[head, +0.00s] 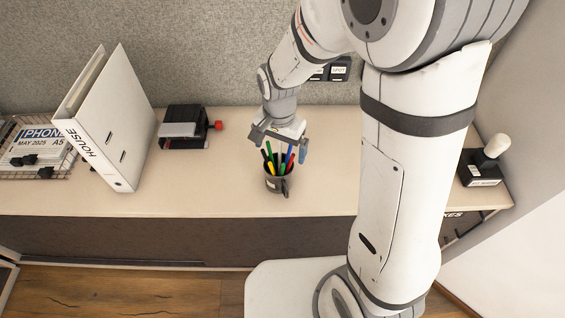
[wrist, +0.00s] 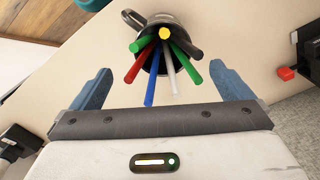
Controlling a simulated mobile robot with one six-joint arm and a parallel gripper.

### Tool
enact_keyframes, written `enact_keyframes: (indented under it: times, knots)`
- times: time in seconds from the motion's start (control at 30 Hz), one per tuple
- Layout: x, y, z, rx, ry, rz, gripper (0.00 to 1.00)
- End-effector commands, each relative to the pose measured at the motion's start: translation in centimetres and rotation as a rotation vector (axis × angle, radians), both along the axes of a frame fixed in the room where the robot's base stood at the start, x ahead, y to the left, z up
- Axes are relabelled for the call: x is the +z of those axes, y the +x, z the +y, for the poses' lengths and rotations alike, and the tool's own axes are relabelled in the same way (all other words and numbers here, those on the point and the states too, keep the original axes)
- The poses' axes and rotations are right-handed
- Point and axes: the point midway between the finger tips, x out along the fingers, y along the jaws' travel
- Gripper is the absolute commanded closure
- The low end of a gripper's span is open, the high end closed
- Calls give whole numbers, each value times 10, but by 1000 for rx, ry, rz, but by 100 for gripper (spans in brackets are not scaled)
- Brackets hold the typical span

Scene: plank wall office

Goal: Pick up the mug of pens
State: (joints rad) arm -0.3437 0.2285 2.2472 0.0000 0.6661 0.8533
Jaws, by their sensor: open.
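The mug of pens (head: 275,185) is a dark grey mug standing upright on the cream shelf top, near its front edge. Green, yellow, red, blue and black pens stick up out of it. In the wrist view the mug (wrist: 151,65) lies ahead of the fingertips, with the pens fanning towards my gripper. My gripper (head: 279,143) is above the mug, close to the pen tops. In the wrist view my gripper (wrist: 160,78) has its two blue fingers wide apart, with pen ends between them and nothing held. The mug's far side is partly hidden by the pens.
A black device with a red knob (head: 185,127) sits behind. A black stamp-like object (head: 482,165) stands at the right end. The shelf top (head: 215,190) left of the mug is clear.

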Motion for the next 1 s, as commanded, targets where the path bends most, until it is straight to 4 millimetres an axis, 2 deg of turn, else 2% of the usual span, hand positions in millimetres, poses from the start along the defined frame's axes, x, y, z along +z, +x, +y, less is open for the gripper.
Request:
enact_keyframes:
  times: [0.37,0.6,0.7,1.0]
  knots:
    - [-34,-2,2,3,-1,3,1]
    - [-67,-4,7,3,-2,3,1]
    - [-75,-4,7,3,-1,2,1]
    - [-78,-4,7,4,1,0,2]
